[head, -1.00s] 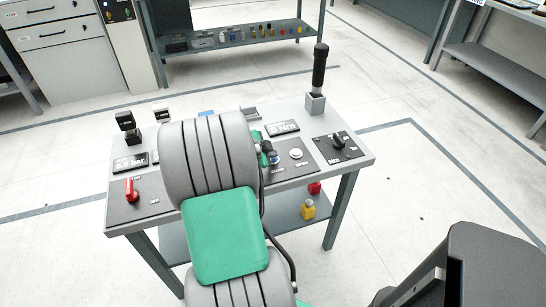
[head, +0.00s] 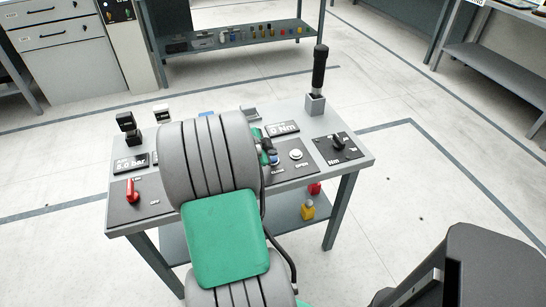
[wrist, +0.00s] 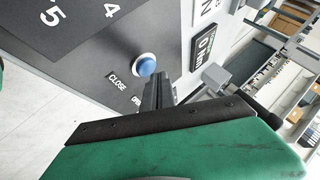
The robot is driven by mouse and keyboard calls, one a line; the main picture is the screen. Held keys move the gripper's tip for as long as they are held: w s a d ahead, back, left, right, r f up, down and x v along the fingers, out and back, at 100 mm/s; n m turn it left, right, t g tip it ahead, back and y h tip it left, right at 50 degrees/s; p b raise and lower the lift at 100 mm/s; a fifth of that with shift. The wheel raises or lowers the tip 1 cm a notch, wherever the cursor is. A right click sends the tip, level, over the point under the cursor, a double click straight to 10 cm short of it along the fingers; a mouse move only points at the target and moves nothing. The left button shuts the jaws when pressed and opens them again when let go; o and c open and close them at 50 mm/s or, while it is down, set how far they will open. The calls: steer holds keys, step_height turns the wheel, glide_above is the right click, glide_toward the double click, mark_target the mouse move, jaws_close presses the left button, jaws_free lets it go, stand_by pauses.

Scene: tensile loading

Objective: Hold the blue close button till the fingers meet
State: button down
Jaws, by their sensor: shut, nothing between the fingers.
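The blue close button (wrist: 146,64) sits in a pale ring on the dark panel, beside the word CLOSE in the wrist view. In the head view the blue button (head: 274,160) shows just by my fingertips, partly hidden. My gripper (wrist: 158,80) is shut and empty, its dark fingertips at the button's lower right edge in the wrist view. I cannot tell whether they touch it. In the head view my green and grey arm hides much of the bench, and my gripper (head: 269,153) reaches over its panel.
A white button (head: 295,154) lies just right of the blue one. A rotary knob (head: 338,141), an upright black-handled lever (head: 318,80) and a display reading in Nm (head: 283,129) stand nearby. A red switch (head: 132,189) is at the bench's left. Open floor surrounds the bench.

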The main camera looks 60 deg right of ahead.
steer(key=shift+r, duration=0.2)
steer(key=shift+r+p, duration=1.1)
steer(key=shift+r, duration=1.45)
steer(key=w+a+r+n+t+y+p, duration=0.1)
steer(key=w+a+r+n+t+y, duration=0.15)
steer(key=w+a+n, duration=0.7)
steer(key=w+a+r+n+t+y+p, duration=0.2)
steer(key=w+a+r+n, duration=0.25)
steer(key=a, duration=0.95)
steer(key=s+a+r+n+y, duration=0.1)
steer(key=s+a+n+y, duration=0.1)
steer(key=a+n, duration=0.5)
steer(key=s+a+r+n+y+p, duration=0.1)
steer(key=a+n, duration=0.7)
steer(key=a, duration=0.9)
steer(key=shift+s+a+r+y, duration=0.35)
steer(key=shift+s+y, duration=0.4)
